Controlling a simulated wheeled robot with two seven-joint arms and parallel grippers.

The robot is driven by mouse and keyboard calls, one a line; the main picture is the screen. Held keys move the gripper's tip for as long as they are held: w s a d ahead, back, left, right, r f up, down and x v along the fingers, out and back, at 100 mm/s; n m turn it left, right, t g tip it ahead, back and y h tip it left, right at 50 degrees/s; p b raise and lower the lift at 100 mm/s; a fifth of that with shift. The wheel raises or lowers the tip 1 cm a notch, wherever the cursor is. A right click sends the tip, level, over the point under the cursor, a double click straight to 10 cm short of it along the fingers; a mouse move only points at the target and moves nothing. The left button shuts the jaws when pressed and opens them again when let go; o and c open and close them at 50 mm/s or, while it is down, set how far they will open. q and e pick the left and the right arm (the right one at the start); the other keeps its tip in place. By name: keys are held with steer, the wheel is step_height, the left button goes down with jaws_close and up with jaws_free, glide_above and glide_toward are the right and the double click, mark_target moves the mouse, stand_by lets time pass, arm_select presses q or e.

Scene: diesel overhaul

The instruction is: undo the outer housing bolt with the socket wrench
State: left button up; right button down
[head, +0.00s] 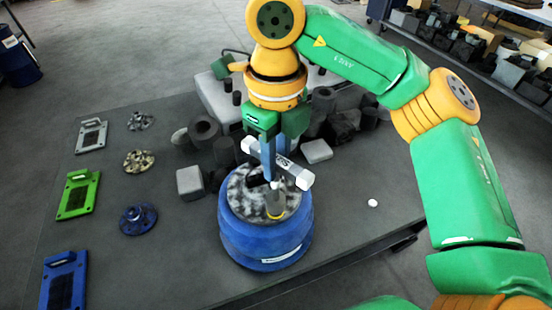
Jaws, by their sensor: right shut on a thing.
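The blue round housing (262,238) stands on the dark table, with a mottled grey and black top. The socket wrench (297,176) has a pale T-bar with white ends and a dark label. Its grey socket end (276,201) points down at the right front part of the housing top, with a yellowish ring at its foot. My right gripper (268,172) reaches down from above and is shut on the wrench at its bar. The outer bolt is hidden under the socket; I cannot tell how far the socket sits over it. My left gripper is not in view.
Grey blocks and cylinders crowd the table behind the housing, including a pale block (190,183). Grey, green (78,194) and blue plates and several round discs (138,219) lie at left. A small white piece (373,203) lies at right, where the table is mostly clear.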

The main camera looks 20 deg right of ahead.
steer(key=shift+f+b, duration=0.75)
steer(key=shift+f, duration=0.05)
steer(key=shift+r+n+p, duration=0.2)
steer(key=shift+n+p, duration=0.2)
steer(key=shift+n, duration=1.2)
steer(key=shift+f, duration=0.15)
steer(key=c, duration=1.3)
jaws_free()
jaws_close()
